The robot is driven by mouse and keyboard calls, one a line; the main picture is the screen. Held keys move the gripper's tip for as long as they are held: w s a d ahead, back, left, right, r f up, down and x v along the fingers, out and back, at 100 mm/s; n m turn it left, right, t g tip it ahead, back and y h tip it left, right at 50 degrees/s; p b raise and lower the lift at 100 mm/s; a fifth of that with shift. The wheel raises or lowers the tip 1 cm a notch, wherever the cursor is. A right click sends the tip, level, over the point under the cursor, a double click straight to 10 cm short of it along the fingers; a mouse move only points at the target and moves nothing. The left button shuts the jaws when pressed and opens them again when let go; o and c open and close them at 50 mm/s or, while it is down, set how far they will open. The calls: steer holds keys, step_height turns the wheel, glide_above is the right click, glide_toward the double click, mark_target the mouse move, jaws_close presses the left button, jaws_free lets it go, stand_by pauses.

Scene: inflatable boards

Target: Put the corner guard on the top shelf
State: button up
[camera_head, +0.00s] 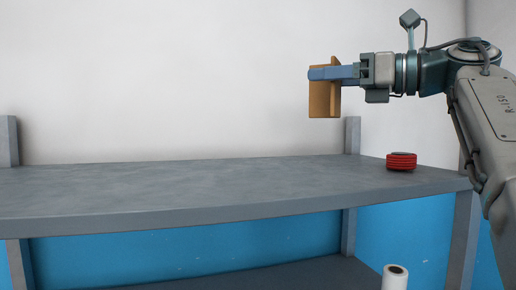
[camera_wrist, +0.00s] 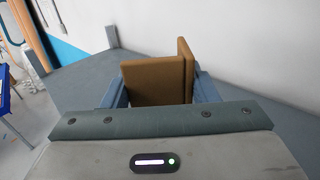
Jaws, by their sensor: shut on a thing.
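The corner guard (camera_head: 324,98) is a brown, L-shaped piece. My gripper (camera_head: 322,73) is shut on it and holds it upright in the air, well above the grey top shelf (camera_head: 180,188). In the wrist view the corner guard (camera_wrist: 155,82) sits between the blue fingers (camera_wrist: 158,90), with its two flat faces meeting at a corner. The shelf surface (camera_wrist: 240,72) shows behind and beside it in that view. Part of the guard is hidden behind the finger in the head view.
A red ribbed round object (camera_head: 401,161) sits at the right end of the top shelf. Grey posts (camera_head: 352,135) rise at the shelf's back corners. A white roll (camera_head: 395,278) stands lower down at the right. The middle and left of the top shelf are clear.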

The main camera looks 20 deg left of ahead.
steer(key=shift+s+a+f, duration=0.7)
steer(key=shift+a+f, duration=0.9)
steer(key=shift+f, duration=0.1)
steer(key=shift+s+a+f, duration=0.75)
steer(key=shift+a+f, duration=0.85)
steer(key=shift+f, duration=0.15)
steer(key=shift+s+a+f, duration=0.7)
steer(key=shift+a+f, duration=0.9)
steer(key=shift+f, duration=0.1)
steer(key=shift+f, duration=0.15)
steer(key=o, duration=1.1)
steer(key=shift+r, duration=0.25)
steer(key=b+v, duration=0.4)
steer(key=v, duration=0.8)
steer(key=shift+f, duration=0.15)
